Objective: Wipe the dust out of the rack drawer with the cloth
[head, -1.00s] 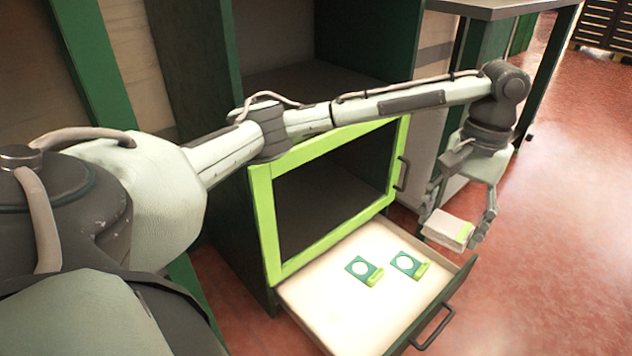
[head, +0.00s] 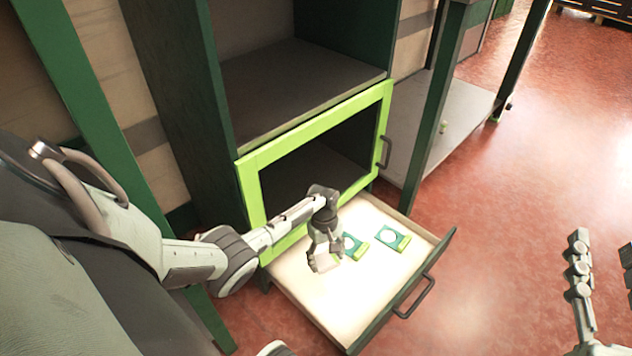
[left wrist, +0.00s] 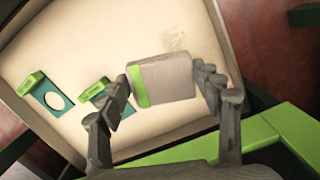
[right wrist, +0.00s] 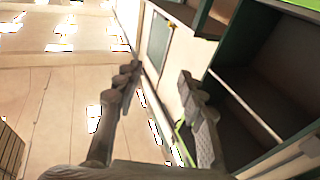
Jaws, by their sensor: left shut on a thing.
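The rack drawer (head: 300,297) is pulled open, with a pale floor. My left gripper (head: 325,258) is over its inner part and shut on the cloth (left wrist: 168,79), a folded whitish pad with a bright green edge. The cloth (head: 322,265) is partly hidden by the fingers in the head view. In the left wrist view a faint grey dust smudge (left wrist: 173,38) shows on the drawer floor just beyond the cloth. I cannot tell whether the cloth touches the floor. My right gripper (right wrist: 160,80) is open and empty, away from the drawer at the right.
Two green tags with round holes and bright green clips lie in the drawer, one nearer the gripper (head: 352,246) and one further right (head: 392,238). The rack's lime-green door frame (head: 250,190) stands behind the drawer. Red floor (head: 490,240) is clear to the right.

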